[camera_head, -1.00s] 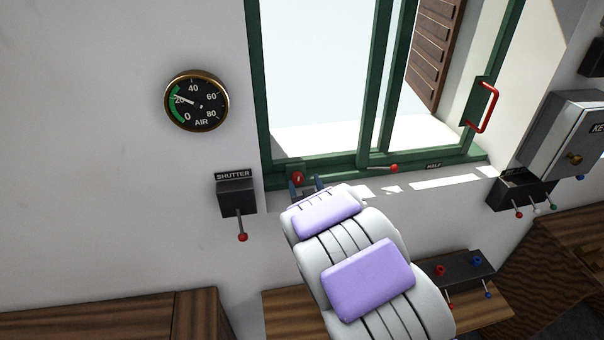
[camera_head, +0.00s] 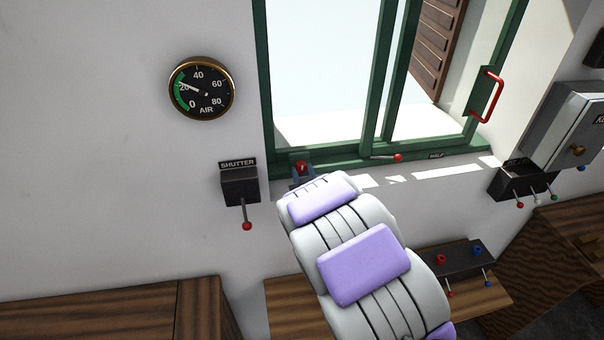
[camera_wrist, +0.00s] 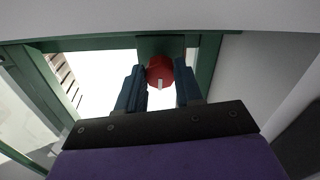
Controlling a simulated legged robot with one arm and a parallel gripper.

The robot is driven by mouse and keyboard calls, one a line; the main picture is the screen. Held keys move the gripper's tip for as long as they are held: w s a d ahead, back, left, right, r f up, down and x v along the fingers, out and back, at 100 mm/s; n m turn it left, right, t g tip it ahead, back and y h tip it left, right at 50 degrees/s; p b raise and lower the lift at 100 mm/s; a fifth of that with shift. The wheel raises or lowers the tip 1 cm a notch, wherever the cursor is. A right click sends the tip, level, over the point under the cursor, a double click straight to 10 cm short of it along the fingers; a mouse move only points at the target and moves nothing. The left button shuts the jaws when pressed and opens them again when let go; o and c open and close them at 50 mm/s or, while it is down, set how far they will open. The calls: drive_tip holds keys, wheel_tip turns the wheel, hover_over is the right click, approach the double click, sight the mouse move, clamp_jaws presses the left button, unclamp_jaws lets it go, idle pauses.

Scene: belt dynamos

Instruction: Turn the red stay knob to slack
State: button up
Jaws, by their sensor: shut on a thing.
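The red stay knob (camera_head: 302,167) sits on the green window frame (camera_head: 264,100) at its lower left corner. In the wrist view the red knob (camera_wrist: 160,70) lies between my two blue fingers, with a white mark on its face pointing down in the picture. My gripper (camera_head: 302,175) is shut on the knob, one finger on each side. It also shows in the wrist view (camera_wrist: 160,82). My arm hides the wall below the knob. No slack label can be read near it.
A SHUTTER box (camera_head: 239,186) with a red-tipped lever hangs just left of my gripper. A red-tipped lever (camera_head: 397,157) lies on the sill by a HALF label. An AIR gauge (camera_head: 202,88) is on the wall. A lever box (camera_head: 522,182) and wooden desks stand right and below.

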drive_tip(key=shift+n+b, duration=0.5)
drive_tip(key=shift+b, duration=0.15)
drive_tip(key=shift+r, duration=0.1)
drive_tip(key=o, duration=1)
drive_tip(key=shift+a, duration=0.1)
drive_tip(key=shift+o, duration=0.2)
